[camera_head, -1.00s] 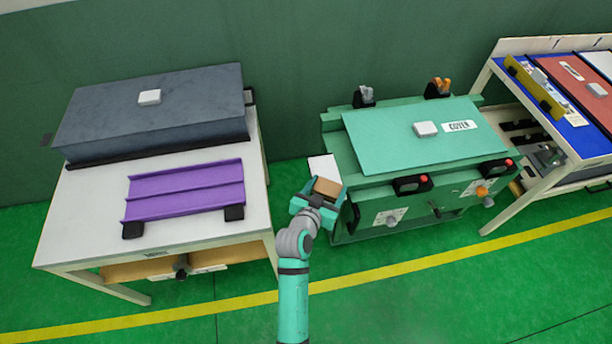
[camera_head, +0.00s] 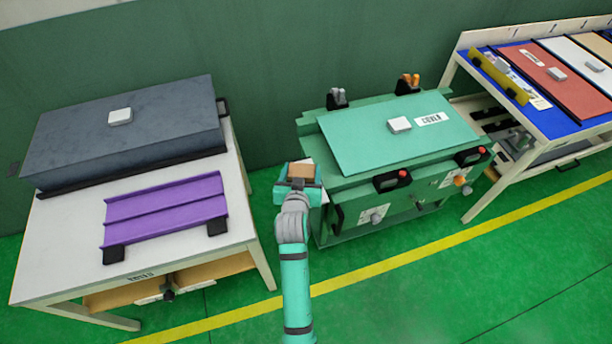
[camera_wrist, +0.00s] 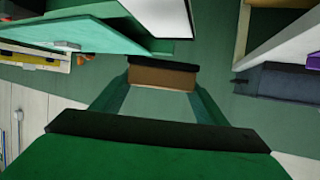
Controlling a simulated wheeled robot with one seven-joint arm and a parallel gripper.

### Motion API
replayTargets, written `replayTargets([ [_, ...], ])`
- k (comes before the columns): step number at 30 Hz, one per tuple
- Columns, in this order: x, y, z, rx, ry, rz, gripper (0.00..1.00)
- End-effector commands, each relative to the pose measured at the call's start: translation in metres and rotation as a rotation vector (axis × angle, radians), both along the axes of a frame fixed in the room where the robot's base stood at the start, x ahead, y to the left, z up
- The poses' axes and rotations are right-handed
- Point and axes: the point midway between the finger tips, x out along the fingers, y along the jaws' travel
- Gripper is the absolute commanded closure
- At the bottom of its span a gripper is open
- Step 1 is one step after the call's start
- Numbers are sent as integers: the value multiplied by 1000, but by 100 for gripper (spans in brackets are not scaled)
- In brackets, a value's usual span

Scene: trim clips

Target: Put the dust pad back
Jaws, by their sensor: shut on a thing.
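A brown block with a black strip along it, which looks like the dust pad (camera_head: 302,170), is in my gripper (camera_head: 301,176). In the wrist view the pad (camera_wrist: 163,76) sits between the far ends of my two teal fingers, and my gripper (camera_wrist: 163,84) is shut on it. The gripper is in the gap between the left table and the green bench, close to the bench's left side. A small white plate at the bench's left side is mostly hidden behind the gripper. I cannot tell whether the pad touches anything else.
The green bench (camera_head: 345,215) carries a teal cover (camera_head: 370,145) with a white knob. The left table (camera_head: 60,240) holds a dark grey box (camera_head: 150,135) and a purple ribbed tray (camera_head: 165,208). A blue-topped table (camera_head: 560,122) with panels stands at right. The front floor is clear.

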Motion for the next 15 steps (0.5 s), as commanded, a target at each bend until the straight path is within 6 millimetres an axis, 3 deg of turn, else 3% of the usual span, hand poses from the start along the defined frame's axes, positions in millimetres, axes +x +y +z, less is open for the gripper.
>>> replayTargets([
  [6, 23, -10, -32, 0, 2, 0, 60],
  [15, 36, -15, -48, 0, 1, 0, 60],
])
